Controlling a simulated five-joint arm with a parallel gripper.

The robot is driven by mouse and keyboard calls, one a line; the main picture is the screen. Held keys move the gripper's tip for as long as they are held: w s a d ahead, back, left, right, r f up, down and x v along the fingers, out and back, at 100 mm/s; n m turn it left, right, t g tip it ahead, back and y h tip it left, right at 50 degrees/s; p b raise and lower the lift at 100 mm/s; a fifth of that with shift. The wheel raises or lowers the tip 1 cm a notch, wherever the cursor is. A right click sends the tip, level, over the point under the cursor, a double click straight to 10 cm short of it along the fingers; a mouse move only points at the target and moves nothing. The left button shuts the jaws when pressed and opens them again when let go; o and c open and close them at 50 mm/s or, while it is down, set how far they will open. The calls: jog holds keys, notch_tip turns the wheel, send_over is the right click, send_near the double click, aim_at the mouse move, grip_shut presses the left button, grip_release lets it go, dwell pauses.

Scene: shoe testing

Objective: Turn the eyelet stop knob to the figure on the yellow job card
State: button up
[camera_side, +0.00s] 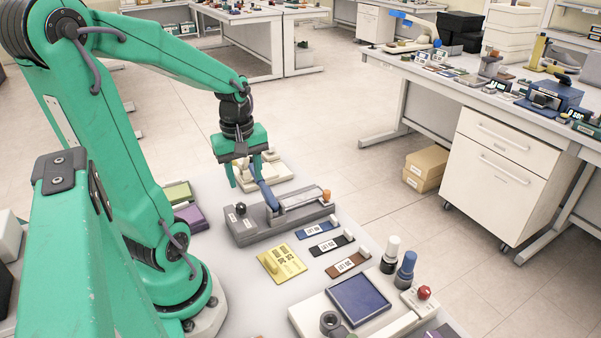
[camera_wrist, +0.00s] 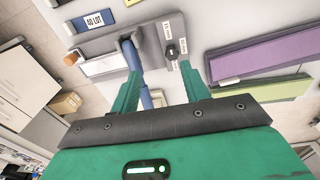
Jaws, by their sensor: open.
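The grey test fixture (camera_side: 285,222) stands on the white table, with a black round knob (camera_side: 240,208) at its left end. In the wrist view the black knob (camera_wrist: 171,48) sits beside small white labels too small to read. A blue lever (camera_side: 267,197) rises from the fixture. The yellow job card (camera_side: 281,262) lies in front of the fixture; its dark print is unreadable. My gripper (camera_side: 246,180) is open above the fixture's left part. In the wrist view my gripper (camera_wrist: 161,76) shows the blue lever close to its left finger and the knob beyond the fingertips, apart from them.
An orange knob (camera_side: 326,195) is at the fixture's right end. Blue, black and brown labelled strips (camera_side: 345,265) lie to its right. A purple block (camera_side: 190,218) and a green block (camera_side: 177,192) lie left. A base with a blue pad (camera_side: 359,300) stands in front.

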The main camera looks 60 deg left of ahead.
aim_at(240, 205)
jog(key=a+n, duration=0.1)
jog(key=s+a+f+n, duration=0.1)
jog(key=shift+s+f+n+g, duration=0.15)
jog(key=shift+f+n+g, duration=0.15)
jog(key=shift+n, duration=0.1)
jog(key=shift+f, duration=0.15)
jog(key=shift+f, duration=3.75)
jog(key=c, duration=1)
